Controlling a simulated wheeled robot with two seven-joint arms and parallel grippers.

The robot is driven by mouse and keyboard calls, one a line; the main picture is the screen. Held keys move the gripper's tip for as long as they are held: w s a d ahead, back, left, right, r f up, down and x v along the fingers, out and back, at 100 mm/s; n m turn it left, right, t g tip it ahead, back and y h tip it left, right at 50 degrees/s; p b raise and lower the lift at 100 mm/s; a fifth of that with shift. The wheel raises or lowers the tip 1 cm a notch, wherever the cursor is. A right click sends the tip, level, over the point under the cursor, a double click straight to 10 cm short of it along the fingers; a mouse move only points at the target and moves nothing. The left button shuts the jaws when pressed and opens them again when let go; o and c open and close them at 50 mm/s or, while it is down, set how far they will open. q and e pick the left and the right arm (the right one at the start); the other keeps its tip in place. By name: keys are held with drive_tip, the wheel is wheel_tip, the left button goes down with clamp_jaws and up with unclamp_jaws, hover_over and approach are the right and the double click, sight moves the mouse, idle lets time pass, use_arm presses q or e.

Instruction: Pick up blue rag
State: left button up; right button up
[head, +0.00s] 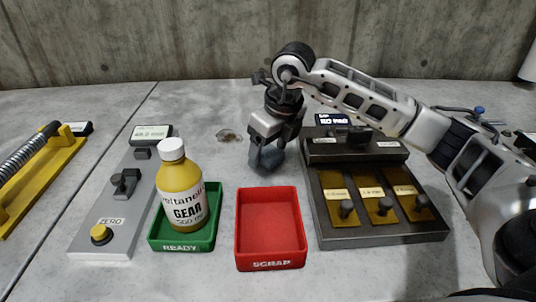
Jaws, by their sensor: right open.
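My right gripper (266,150) points down over the grey table, behind the red tray and left of the dark box. Its jaws are open. A dark blue-grey shape shows at its fingertips, low over the table. I cannot tell whether this is the blue rag or only the fingers. No blue rag shows clearly anywhere else. My left gripper is not in view.
The red SCRAP tray (271,261) is empty. A yellow GEAR bottle (180,190) stands in the green READY tray (212,235). A grey ZERO panel (100,240) and a yellow spring device (35,180) are left; a dark box (340,235) with brass plates is right.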

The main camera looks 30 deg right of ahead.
sight(269, 150)
drive_tip(key=c, duration=1.1)
drive_tip(key=shift+r, duration=0.1)
drive_tip(key=shift+c, duration=0.2)
drive_tip(key=shift+r, duration=0.55)
wheel_tip(269, 150, up, 2)
drive_tip(key=shift+a+r, duration=0.1)
drive_tip(key=shift+r, duration=0.1)
drive_tip(key=s+a+r, duration=0.9)
drive_tip(key=a, duration=0.1)
drive_tip(key=shift+s+a+r+p, duration=0.15)
drive_tip(key=shift+r+p, duration=0.05)
drive_tip(key=shift+p, duration=0.1)
